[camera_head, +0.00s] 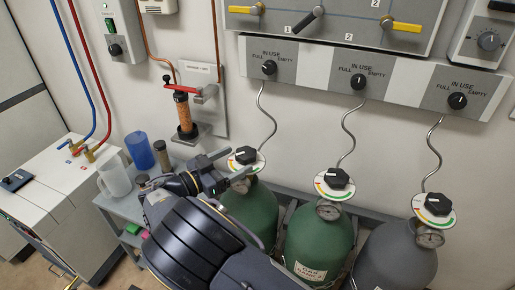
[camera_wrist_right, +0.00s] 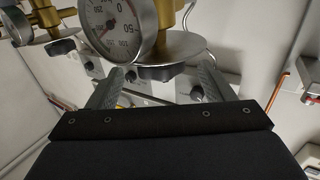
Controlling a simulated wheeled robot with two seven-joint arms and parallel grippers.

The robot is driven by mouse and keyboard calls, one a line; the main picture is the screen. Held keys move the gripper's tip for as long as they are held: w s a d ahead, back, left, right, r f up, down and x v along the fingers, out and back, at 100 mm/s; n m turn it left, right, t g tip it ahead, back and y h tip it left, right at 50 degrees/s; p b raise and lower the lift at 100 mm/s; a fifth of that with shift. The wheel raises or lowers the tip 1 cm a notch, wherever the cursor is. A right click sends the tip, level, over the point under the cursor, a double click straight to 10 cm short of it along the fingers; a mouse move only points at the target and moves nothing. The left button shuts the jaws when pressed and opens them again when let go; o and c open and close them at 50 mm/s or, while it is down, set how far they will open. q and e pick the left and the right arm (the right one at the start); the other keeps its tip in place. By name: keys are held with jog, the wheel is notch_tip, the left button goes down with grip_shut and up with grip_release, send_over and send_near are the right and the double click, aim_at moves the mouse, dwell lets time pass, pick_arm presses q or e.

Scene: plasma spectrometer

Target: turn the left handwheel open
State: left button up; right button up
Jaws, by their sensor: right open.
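The left handwheel (camera_head: 246,156) is a black knob over a white, coloured-ring disc on top of the left green cylinder (camera_head: 253,208). My right gripper (camera_head: 234,167) is open, with its two fingers pointing at the handwheel from the left. In the wrist view, the fingers (camera_wrist_right: 160,78) stand apart below the pressure gauge (camera_wrist_right: 118,24) and a grey round disc beside it. I cannot tell whether a finger touches the valve. My left gripper is not in view.
A second green cylinder (camera_head: 318,240) and a grey cylinder (camera_head: 398,262) stand to the right, each with its own handwheel. A side table (camera_head: 118,207) holds a jug (camera_head: 114,176) and a blue cup (camera_head: 139,150). Curved pipes rise to the wall panel (camera_head: 310,66).

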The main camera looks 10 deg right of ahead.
aim_at(251, 152)
jog(key=shift+p+x, duration=0.5)
jog(key=shift+x, duration=2.6)
jog(key=shift+c, duration=0.3)
